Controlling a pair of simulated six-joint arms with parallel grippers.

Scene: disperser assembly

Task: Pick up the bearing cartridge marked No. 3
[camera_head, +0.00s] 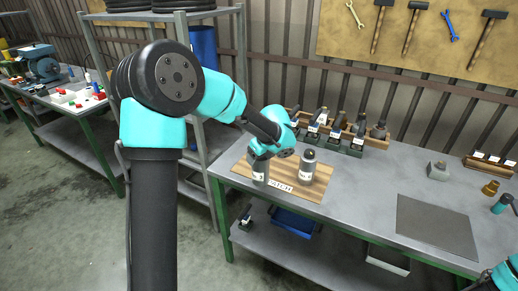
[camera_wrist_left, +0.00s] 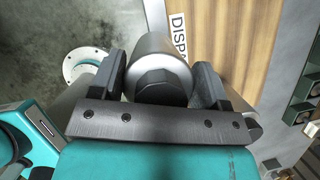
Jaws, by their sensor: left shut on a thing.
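My left gripper (camera_head: 260,153) is above the left part of a wooden board (camera_head: 322,178) lettered DISPATCH. It is shut on a grey metal cylinder (camera_head: 260,172) with a pale label. In the left wrist view this cylinder (camera_wrist_left: 160,62) sits between the two dark fingers, its dark hexagonal end facing the camera. I cannot tell whether its base touches the board. A second grey cylinder (camera_head: 308,167) stands upright on the board to the right. Several dark cartridges with white tags stand in a rack (camera_head: 345,143) behind. No number is readable. My right gripper's fingers do not show.
A grey mat (camera_head: 436,226) lies on the bench to the right. A small grey block (camera_head: 438,171) and a brass part (camera_head: 490,187) are beyond it. A blue bin (camera_head: 295,222) is on the shelf below. The bench between board and mat is clear.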

